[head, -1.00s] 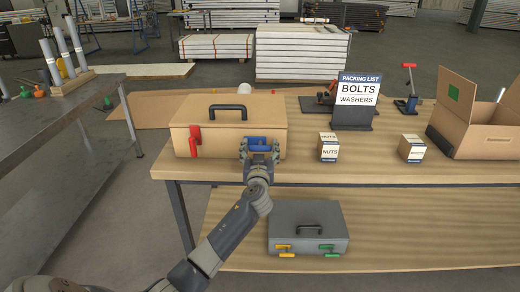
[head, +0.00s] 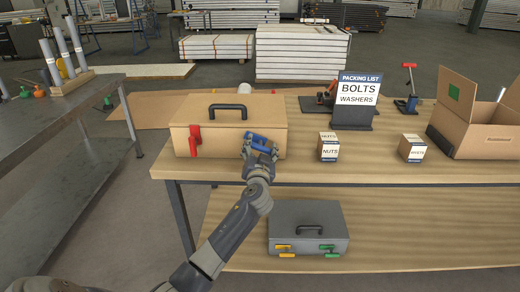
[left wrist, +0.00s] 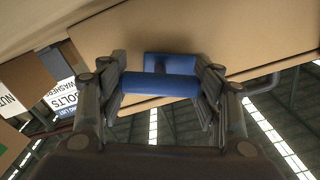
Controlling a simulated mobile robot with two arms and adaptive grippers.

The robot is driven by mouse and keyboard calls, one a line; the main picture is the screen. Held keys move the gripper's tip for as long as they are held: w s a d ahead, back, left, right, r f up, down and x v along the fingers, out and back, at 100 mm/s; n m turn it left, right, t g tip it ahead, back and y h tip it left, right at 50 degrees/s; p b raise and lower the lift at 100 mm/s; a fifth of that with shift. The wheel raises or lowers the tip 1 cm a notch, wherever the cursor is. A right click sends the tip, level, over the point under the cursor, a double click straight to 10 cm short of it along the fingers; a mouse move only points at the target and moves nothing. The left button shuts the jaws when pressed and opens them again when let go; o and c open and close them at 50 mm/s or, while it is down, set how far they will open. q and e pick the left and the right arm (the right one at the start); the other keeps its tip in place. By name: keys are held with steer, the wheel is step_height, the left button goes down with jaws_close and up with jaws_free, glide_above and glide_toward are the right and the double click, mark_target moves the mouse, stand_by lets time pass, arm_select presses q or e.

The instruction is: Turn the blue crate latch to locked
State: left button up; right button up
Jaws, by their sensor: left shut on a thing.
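A tan crate (head: 225,112) with a black handle stands on the wooden table. Its blue latch (head: 259,138) is on the front face at the right, and its red latch (head: 195,139) is at the left with its lever hanging down. My left gripper (head: 259,146) is shut on the blue latch, whose bar is tilted a little, right end lower. In the left wrist view the blue latch (left wrist: 160,84) lies between the two fingers, with its blue mount against the tan face behind it. My right gripper is not in view.
Small boxes labelled nuts (head: 329,147) and another (head: 412,148) stand right of the crate, with a packing list sign (head: 356,98) behind. An open cardboard box (head: 475,125) is at the far right. A grey case (head: 307,229) sits on the lower shelf.

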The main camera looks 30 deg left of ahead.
arm_select(q)
steer(key=m, duration=0.3)
steer(key=m+p, duration=0.1)
steer(key=m, duration=0.2)
steer(key=shift+r+m, duration=0.1)
steer(key=shift+m, duration=0.2)
steer(key=m+p, duration=0.1)
steer(key=m, duration=0.3)
steer(key=shift+m+p, duration=0.3)
steer(key=shift+m, duration=0.1)
steer(key=shift+m+p, duration=0.3)
steer(key=shift+m, duration=0.6)
steer(key=o, duration=1.1)
